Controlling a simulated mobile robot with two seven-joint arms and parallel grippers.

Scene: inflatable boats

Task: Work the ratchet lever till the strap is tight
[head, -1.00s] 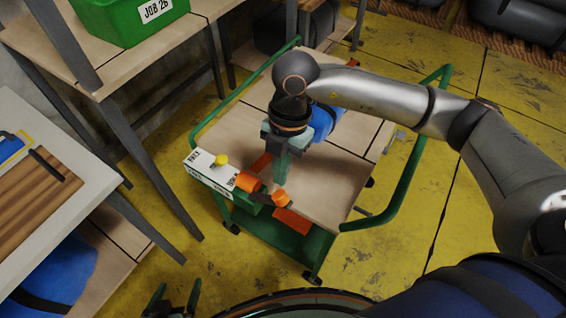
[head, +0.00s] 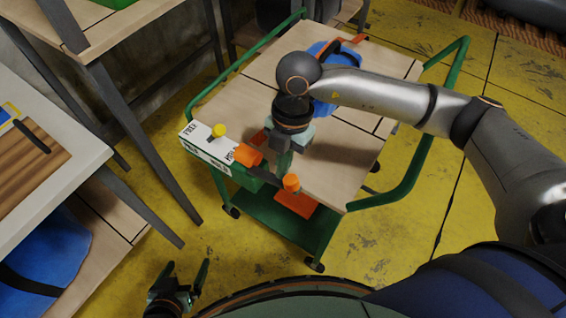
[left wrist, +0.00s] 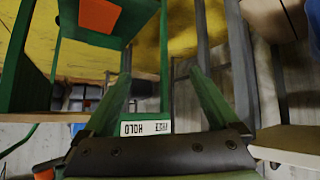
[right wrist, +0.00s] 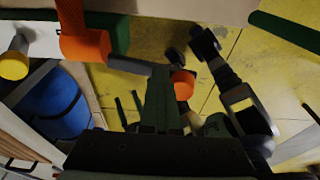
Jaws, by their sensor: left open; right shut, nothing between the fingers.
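The ratchet is at the near left edge of a green cart. It has an orange hub (head: 247,155) and a dark lever bar (head: 265,175) ending in an orange knob (head: 291,183). The hub (right wrist: 85,45) and knob (right wrist: 182,84) also show in the right wrist view. Another strap (head: 348,45) crosses a blue bundle (head: 325,108). My right gripper (head: 279,172) is shut and empty, pointing down beside the lever; contact cannot be told. My left gripper (head: 186,272) is open and empty, low and left of the cart.
A white panel marked FREE and HOLD (head: 205,148) with a yellow knob (head: 218,131) stands beside the hub. A green handrail (head: 413,175) bounds the cart's right side. A white-topped bench (head: 85,165) stands left. Yellow floor (head: 400,255) is clear right of the cart.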

